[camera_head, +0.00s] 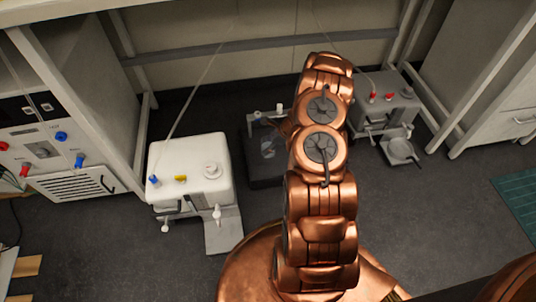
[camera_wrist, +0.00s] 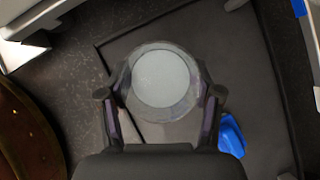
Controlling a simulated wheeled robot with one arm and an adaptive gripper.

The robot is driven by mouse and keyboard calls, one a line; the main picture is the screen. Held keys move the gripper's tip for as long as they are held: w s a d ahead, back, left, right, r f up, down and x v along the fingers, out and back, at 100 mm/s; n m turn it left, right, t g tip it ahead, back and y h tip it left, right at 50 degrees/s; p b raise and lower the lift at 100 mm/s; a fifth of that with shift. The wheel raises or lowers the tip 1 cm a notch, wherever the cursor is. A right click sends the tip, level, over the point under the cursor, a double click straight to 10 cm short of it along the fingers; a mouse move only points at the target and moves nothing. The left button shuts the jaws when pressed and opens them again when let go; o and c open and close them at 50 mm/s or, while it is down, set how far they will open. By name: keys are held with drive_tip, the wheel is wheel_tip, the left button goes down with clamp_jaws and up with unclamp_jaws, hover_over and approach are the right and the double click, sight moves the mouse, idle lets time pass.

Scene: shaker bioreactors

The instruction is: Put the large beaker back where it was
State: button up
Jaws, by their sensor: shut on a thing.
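The large beaker (camera_wrist: 165,78) is clear, with a pale round disc inside its rim, seen from above in the wrist view. My gripper (camera_wrist: 163,105) is shut on it, one dark finger on each side. The beaker is over a dark flat platform (camera_wrist: 250,70); I cannot tell whether it touches it. In the head view the dark platform (camera_head: 262,174) lies left of my arm, and my gripper is mostly hidden behind the arm.
A blue part (camera_wrist: 231,135) is close to the right finger. In the head view a white shaker unit (camera_head: 190,165) stands left and a grey unit (camera_head: 385,100) right. A cabinet with coloured knobs (camera_head: 60,150) is at far left.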

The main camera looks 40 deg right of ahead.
drive_tip(key=shift+f+b, duration=0.8)
drive_tip(key=shift+f, duration=2.2)
drive_tip(key=shift+f, duration=0.15)
drive_tip(key=o, duration=1.4)
